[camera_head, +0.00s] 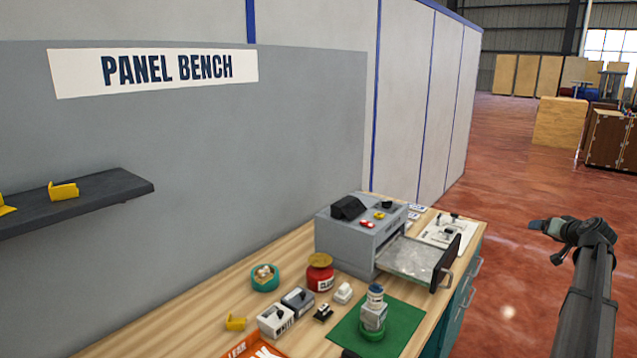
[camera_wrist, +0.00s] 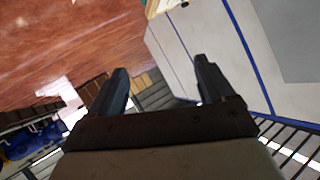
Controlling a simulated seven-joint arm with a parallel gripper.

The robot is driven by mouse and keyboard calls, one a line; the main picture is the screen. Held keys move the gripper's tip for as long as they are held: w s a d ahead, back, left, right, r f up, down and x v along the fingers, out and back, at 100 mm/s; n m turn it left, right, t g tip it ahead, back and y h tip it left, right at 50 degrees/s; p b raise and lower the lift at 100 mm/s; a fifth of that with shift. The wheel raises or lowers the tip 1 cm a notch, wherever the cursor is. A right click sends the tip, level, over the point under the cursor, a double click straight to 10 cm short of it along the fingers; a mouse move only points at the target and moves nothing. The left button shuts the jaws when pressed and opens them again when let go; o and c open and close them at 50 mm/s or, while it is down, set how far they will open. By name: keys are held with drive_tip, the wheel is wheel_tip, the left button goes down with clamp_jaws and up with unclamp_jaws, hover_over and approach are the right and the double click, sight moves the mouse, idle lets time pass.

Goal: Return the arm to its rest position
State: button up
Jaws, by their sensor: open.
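My gripper (camera_head: 540,226) is at the right of the head view, held out over the red floor beyond the bench's right edge, clear of everything on the bench. In the wrist view its two dark fingers (camera_wrist: 160,82) stand apart with nothing between them, so it is open and empty. The wrist view looks out on floor and wall panels, with only a small bit of what may be the bench at the top. On the wooden bench (camera_head: 205,318), a grey dispenser box (camera_head: 345,240) has its drawer (camera_head: 415,262) pulled out.
A clear and grey stacked assembly (camera_head: 373,316) stands on a green mat (camera_head: 405,318). A red jar (camera_head: 320,273), teal bowl (camera_head: 264,279), switch boxes (camera_head: 276,320) and orange tray (camera_head: 250,347) are left of it. A dark shelf (camera_head: 105,202) juts from the wall. Floor around my gripper is free.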

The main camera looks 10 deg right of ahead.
drive_tip(key=w+a+f+g+y, duration=0.1)
drive_tip(key=a+f, duration=0.3)
drive_tip(key=f, duration=0.4)
drive_tip(key=w+a+f+g+y, duration=0.1)
drive_tip(key=a+f, duration=0.4)
drive_tip(key=f, duration=0.3)
drive_tip(key=s+a+f+n+g+y, duration=0.1)
drive_tip(key=s+a+f+g+y, duration=0.2)
drive_tip(key=a+f, duration=1.15)
drive_tip(key=s+a+f+n+g, duration=0.2)
drive_tip(key=s+a+f+g, duration=0.25)
drive_tip(key=a+f, duration=1.05)
drive_tip(key=s+a+f+n+g, duration=0.2)
drive_tip(key=s+a+f+g, duration=0.2)
drive_tip(key=s+a+f, duration=1.15)
drive_tip(key=s+a+f+n+g+h, duration=0.1)
drive_tip(key=s+a, duration=0.3)
drive_tip(key=s, duration=0.9)
drive_tip(key=s+a+f+n+g, duration=0.1)
drive_tip(key=s+a+g, duration=0.3)
drive_tip(key=s, duration=0.9)
drive_tip(key=shift+a+f+h, duration=0.2)
drive_tip(key=shift+f+h, duration=0.2)
drive_tip(key=shift+f, duration=0.05)
